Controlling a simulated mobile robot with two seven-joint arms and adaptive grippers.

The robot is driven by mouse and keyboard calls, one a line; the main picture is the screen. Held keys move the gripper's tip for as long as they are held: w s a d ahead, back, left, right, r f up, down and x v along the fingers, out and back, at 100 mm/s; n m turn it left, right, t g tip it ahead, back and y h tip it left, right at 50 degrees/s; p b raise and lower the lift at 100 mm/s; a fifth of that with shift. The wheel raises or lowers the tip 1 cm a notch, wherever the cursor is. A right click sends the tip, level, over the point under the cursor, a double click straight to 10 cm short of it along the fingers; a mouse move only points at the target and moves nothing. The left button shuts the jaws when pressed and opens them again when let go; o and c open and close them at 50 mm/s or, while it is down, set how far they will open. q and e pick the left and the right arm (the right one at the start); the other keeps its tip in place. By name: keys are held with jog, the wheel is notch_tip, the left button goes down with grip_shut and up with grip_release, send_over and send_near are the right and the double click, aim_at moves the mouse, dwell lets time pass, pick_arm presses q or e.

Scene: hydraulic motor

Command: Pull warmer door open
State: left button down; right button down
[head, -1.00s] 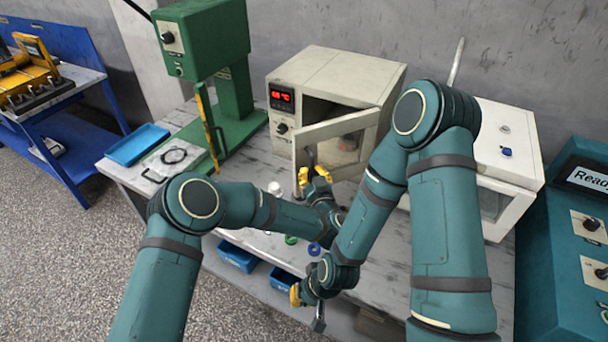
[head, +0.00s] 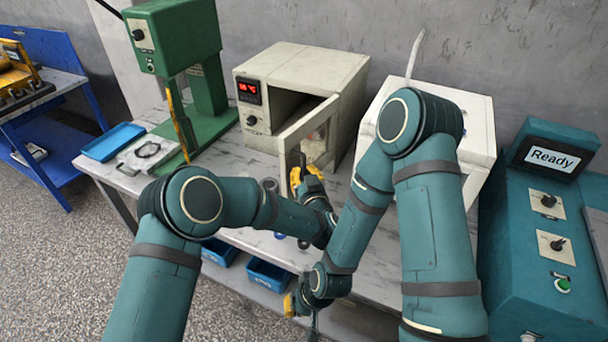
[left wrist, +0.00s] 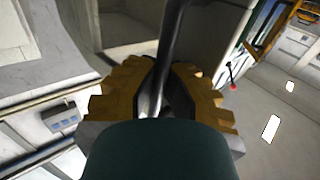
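The warmer (head: 305,72) is a cream box with a red display on the table. Its door (head: 310,132) stands part open, swung out from the right side, and the dark cavity (head: 288,105) shows. My left gripper (head: 304,182) is at the door's outer edge. In the left wrist view its yellow fingers (left wrist: 160,92) are closed around the dark, shiny door handle (left wrist: 172,50). My right gripper (head: 291,304) hangs low by the table's front edge, away from the door. Its fingers are mostly hidden, so its opening is unclear.
A green press (head: 205,85) stands left of the warmer and a white box (head: 470,120) right of it. A blue tray (head: 112,141) lies at the left. Blue bins (head: 268,275) sit below the tabletop. A teal console (head: 535,220) stands at the right.

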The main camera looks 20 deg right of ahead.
pick_arm(q)
jog(key=shift+f, duration=0.1)
dwell(0.3)
jog(key=c, duration=1)
grip_release()
jog(key=shift+s+a, duration=0.1)
jog(key=shift+s, duration=0.05)
jog(key=shift+r, duration=0.3)
notch_tip(320, 180, up, 10)
jog(key=shift+f, duration=0.2)
